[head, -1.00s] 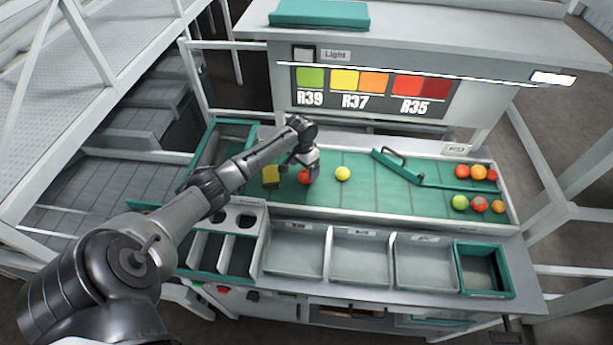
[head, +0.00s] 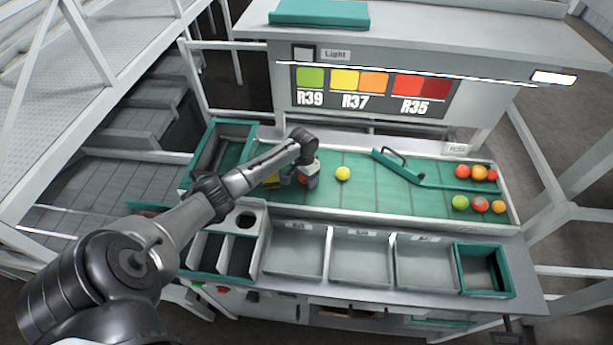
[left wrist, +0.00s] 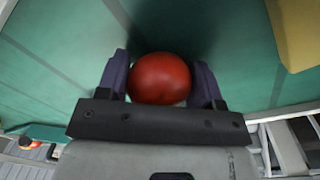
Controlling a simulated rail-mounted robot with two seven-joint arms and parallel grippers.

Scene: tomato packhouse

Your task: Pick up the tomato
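A red tomato lies on the green sorting surface; in the left wrist view (left wrist: 160,78) it is between the two fingers of my left gripper (left wrist: 160,85). In the head view my left gripper (head: 307,177) is low at the surface and hides most of this tomato. The fingers are close against its two sides, but I cannot tell whether they press on it. A yellow tomato (head: 343,174) lies just to the right of the gripper. My right gripper is not in view.
A yellow block (head: 272,180) stands just left of the gripper. Several tomatoes, such as an orange one (head: 479,172), lie at the right end past a green divider (head: 405,170). Grey trays (head: 295,250) and a green-rimmed bin (head: 482,270) line the front.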

